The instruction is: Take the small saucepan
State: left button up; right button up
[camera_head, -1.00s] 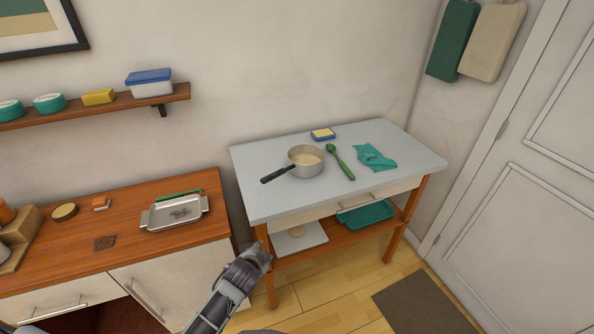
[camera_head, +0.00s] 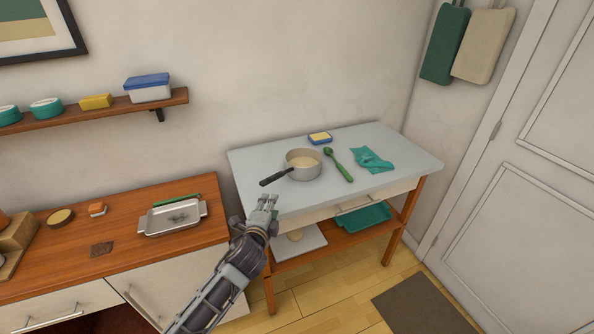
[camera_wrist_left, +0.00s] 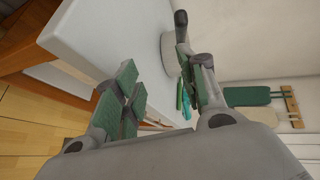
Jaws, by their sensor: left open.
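The small saucepan (camera_head: 305,168) stands upright on the grey-topped table. It is pale metal, and its dark handle (camera_head: 276,177) points to the left and toward me. In the left wrist view its side (camera_wrist_left: 168,53) and its handle (camera_wrist_left: 182,27) show beyond the fingers, partly covered by one of them. My left gripper (camera_head: 265,203) is open and empty at the table's near left edge, in front of the handle and apart from it. It also shows in the left wrist view (camera_wrist_left: 160,88). My right gripper is not in view.
The table (camera_head: 380,190) also holds a green spoon (camera_head: 340,166), a teal cloth (camera_head: 372,160) and a blue and yellow sponge (camera_head: 320,138). A wooden counter with a metal tray (camera_head: 173,217) is at the left. The tabletop left of the pan is clear.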

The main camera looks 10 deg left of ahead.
pick_arm(q)
jog(key=shift+w+d+r+m+t, duration=0.3)
jog(key=shift+r+m, duration=0.15)
jog(key=shift+r, duration=0.15)
jog(key=shift+w+d+r+m+t, duration=0.15)
jog(key=shift+w+r+m+t, duration=0.1)
jog(key=shift+r+m, duration=0.25)
jog(key=shift+w, duration=0.2)
jog(key=shift+w+a+f, duration=0.1)
jog(key=shift+w+f, duration=0.05)
jog(key=shift+w, duration=0.9)
jog(key=shift+w+f, duration=0.15)
jog(key=shift+w, duration=0.85)
jog(key=shift+w+a+f, duration=0.1)
jog(key=shift+w+f, duration=0.1)
jog(key=shift+w, duration=0.85)
jog(key=shift+w+f, duration=0.2)
jog(key=shift+w, duration=0.8)
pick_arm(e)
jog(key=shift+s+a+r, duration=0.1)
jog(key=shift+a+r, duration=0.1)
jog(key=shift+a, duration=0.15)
pick_arm(q)
jog(key=shift+w, duration=0.1)
